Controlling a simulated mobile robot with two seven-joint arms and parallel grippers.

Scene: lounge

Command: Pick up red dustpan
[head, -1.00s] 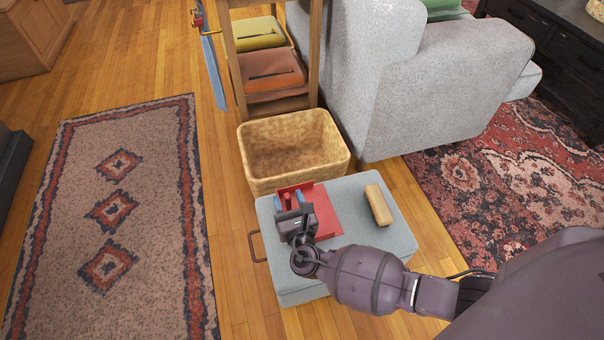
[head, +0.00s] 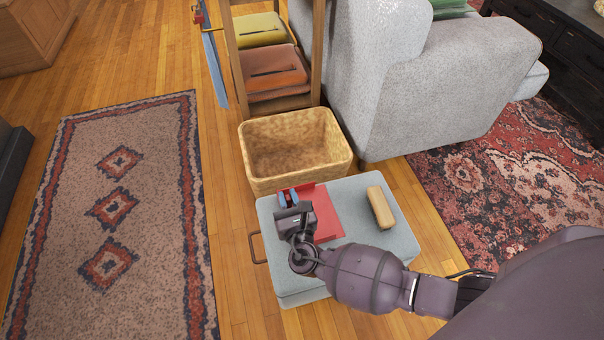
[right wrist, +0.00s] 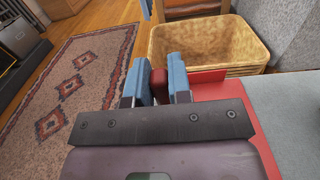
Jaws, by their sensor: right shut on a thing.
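The red dustpan (head: 325,219) lies on the light grey ottoman (head: 366,242), its flat pan to the right of my gripper. My right gripper (head: 288,197) is at the dustpan's left side, over the ottoman's upper left part. In the right wrist view its blue fingers (right wrist: 160,83) are closed on the dark red handle (right wrist: 159,86) of the dustpan. The red pan also shows in the right wrist view (right wrist: 228,118), right of and below the fingers. The gripper body hides part of the dustpan. My left gripper is not in view.
A tan brush-like block (head: 380,207) lies on the ottoman right of the dustpan. An empty woven basket (head: 295,183) stands just behind the ottoman. A grey armchair (head: 420,90) is behind right. A wooden rack (head: 230,60) stands behind the basket. Open floor and a patterned rug (head: 150,180) lie left.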

